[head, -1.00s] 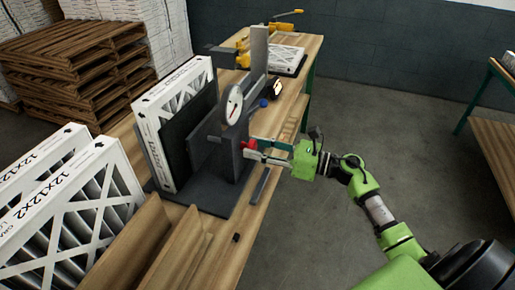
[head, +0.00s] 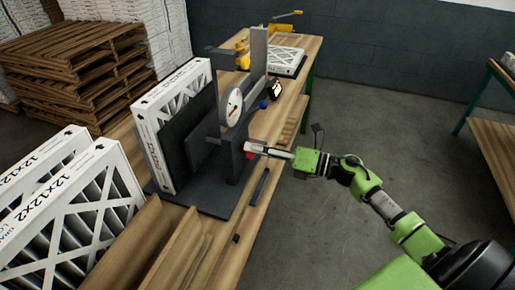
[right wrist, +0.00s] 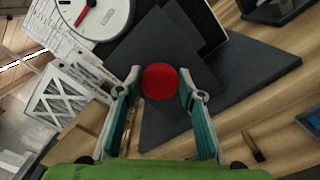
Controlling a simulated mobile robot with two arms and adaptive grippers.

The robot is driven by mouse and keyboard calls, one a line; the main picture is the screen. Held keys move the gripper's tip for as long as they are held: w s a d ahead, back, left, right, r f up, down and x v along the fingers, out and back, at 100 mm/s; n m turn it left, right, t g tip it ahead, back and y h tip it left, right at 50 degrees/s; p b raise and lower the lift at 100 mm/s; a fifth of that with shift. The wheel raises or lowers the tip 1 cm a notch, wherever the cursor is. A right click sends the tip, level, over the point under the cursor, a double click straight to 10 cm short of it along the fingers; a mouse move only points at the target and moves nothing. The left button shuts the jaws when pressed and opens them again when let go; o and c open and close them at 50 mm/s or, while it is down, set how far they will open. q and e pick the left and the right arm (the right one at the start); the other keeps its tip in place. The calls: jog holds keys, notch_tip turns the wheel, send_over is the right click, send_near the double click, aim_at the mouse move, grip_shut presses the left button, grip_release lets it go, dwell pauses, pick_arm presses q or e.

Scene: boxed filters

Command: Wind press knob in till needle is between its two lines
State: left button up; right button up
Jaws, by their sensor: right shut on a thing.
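The red press knob (right wrist: 160,81) sits between the two fingertips of my right gripper (right wrist: 160,85) in the right wrist view. In the head view the right gripper (head: 260,149) is shut on the knob at the right side of the dark press (head: 236,160). The round white dial (head: 234,107) is on the press. In the right wrist view the dial (right wrist: 95,14) is cut off by the top edge, and its red needle (right wrist: 83,16) shows. Its two lines are not clear. A white-framed filter (head: 155,150) stands upright beside the dark press plate (head: 190,132). My left gripper is not in view.
Boxed filters (head: 60,200) stand at the front left, by a wooden divider (head: 135,240). Another filter (head: 285,61) lies at the far end of the bench (head: 225,226). Pallets (head: 75,70) are stacked at the left.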

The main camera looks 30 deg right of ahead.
jog(key=shift+m, duration=0.3)
jog(key=o, duration=1.1)
jog(key=shift+c, duration=0.2)
jog(key=shift+d, duration=0.1)
jog(key=v, duration=1.2)
